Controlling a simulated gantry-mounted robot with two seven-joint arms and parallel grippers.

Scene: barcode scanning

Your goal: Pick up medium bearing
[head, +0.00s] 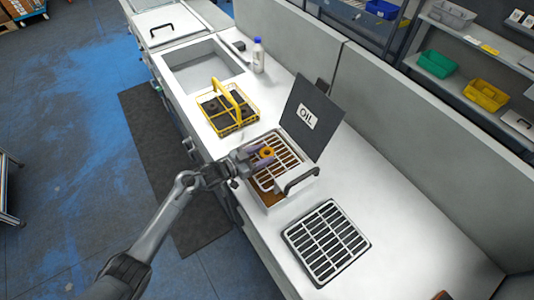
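A small orange ring, which looks like the medium bearing (267,152), is at the wire rack of the open oil box (273,204). My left gripper (263,155) reaches in from the left over the rack, with its fingertips at the ring. One finger seems to lie on each side of the ring. At this size I cannot tell whether the fingers touch it or whether it rests on the rack. My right gripper is not in view.
The box's raised dark lid marked OIL (309,117) stands behind the gripper. A yellow wire basket (240,104) with dark items, a white bottle (258,56) and a sink (202,68) are farther up the counter. A separate grate (326,241) lies nearer; the counter to its right is clear.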

